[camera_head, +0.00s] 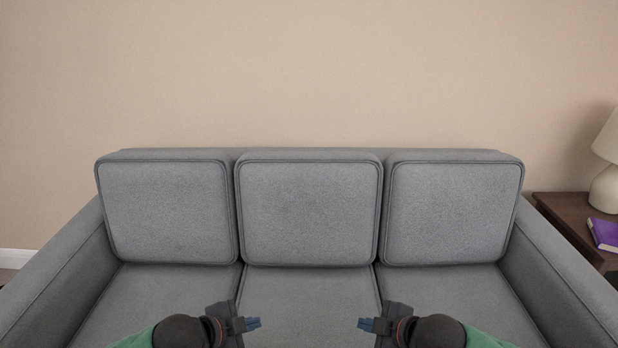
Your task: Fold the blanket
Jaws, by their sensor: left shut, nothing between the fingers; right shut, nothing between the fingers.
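No blanket shows in the head view. My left gripper (253,323) is at the bottom, left of centre, over the front of the sofa seat. It is shut with nothing in it and points right. My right gripper (364,324) is at the bottom, right of centre, also over the seat. It is shut, empty and points left. The two grippers face each other with a gap between them.
A grey sofa (310,210) with three back cushions fills the middle, its armrests at left and right. Its visible seat is bare. A brown side table (560,204) at right holds a lamp (606,190) and a purple book (604,234). A beige wall is behind.

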